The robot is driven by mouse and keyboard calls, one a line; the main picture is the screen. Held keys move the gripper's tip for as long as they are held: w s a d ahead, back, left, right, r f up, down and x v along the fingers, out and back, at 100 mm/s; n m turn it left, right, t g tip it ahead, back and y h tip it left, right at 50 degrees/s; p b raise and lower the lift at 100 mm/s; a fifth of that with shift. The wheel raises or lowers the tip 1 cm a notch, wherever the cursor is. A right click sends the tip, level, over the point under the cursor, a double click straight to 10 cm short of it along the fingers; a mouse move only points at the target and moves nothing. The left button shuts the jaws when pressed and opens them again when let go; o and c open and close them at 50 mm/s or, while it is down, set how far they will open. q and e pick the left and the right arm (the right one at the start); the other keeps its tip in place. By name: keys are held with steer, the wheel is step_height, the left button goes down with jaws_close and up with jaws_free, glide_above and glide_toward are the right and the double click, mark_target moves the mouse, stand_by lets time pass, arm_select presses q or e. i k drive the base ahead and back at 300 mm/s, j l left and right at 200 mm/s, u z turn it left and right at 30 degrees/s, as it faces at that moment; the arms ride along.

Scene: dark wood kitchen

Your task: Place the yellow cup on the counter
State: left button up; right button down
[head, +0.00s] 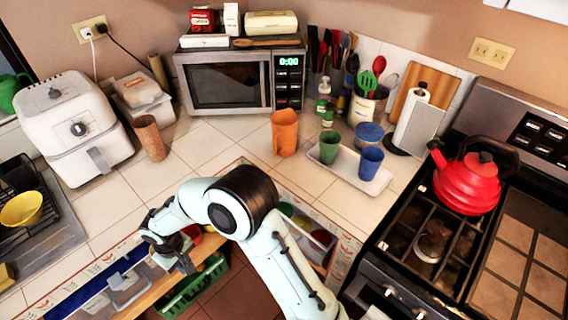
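No yellow cup stands out clearly on the counter (235,150). A small yellow item (286,209) shows partly behind my arm, in the open space below the counter edge; I cannot tell if it is a cup. My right gripper (166,252) is at the lower left, over the counter's front edge near the open shelf; its fingers are dark and small, and I cannot tell whether they are open or hold anything. My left gripper is not in view.
An orange pitcher (285,133) and a tray (345,178) with green (329,147) and blue cups (370,162) stand on the counter. A brown cup (149,138) is at left. A yellow bowl (21,209) sits on the dish rack. The middle counter is clear.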

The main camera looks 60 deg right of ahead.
mark_target(321, 188)
steer(key=i+j+z, duration=0.1)
steer(key=z, duration=0.4)
steer(key=i+j+z, duration=0.15)
steer(key=z, duration=0.3)
steer(key=j+z, duration=0.25)
steer(key=z, duration=0.25)
steer(key=i+j+z, duration=0.1)
steer(key=j+z, duration=0.15)
steer(key=z, duration=0.25)
steer(key=j+z, duration=0.2)
steer(key=z, duration=0.25)
